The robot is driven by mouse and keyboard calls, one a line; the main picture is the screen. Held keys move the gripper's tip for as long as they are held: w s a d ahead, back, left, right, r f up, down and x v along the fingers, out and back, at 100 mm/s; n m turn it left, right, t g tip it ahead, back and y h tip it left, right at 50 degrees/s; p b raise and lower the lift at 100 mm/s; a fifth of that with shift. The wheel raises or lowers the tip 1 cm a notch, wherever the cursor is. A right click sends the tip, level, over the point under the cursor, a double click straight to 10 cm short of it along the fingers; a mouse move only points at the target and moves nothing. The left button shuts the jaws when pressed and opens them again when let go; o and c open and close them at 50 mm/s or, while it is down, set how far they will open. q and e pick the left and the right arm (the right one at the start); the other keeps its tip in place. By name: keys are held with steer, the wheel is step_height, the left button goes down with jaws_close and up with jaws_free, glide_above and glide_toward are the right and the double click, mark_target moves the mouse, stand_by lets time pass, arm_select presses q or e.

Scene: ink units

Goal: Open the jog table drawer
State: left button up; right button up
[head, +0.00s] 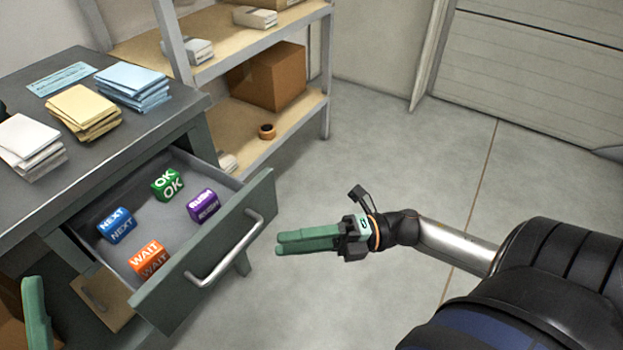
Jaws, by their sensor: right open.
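The jog table (45,190) is a grey-green table at the left. Its drawer (172,215) is pulled well out, with the inside in plain view. The drawer front has a curved metal handle (228,255). In the drawer lie a green OK block (167,184), a blue NEXT block (116,225), a purple RUSH block (203,205) and an orange WAIT block (149,258). My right gripper (280,243) is open and empty, to the right of the handle and apart from it. A green finger of my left gripper (36,315) shows at the lower left; the rest is hidden.
Stacks of white (28,140), yellow (85,112) and blue (132,86) paper lie on the table top. The floor (370,160) right of the drawer is clear.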

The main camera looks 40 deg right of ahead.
arm_select(q)
steer(key=shift+r, duration=0.3)
arm_select(e)
steer(key=shift+v, duration=1.6)
arm_select(q)
steer(key=shift+f, duration=0.1)
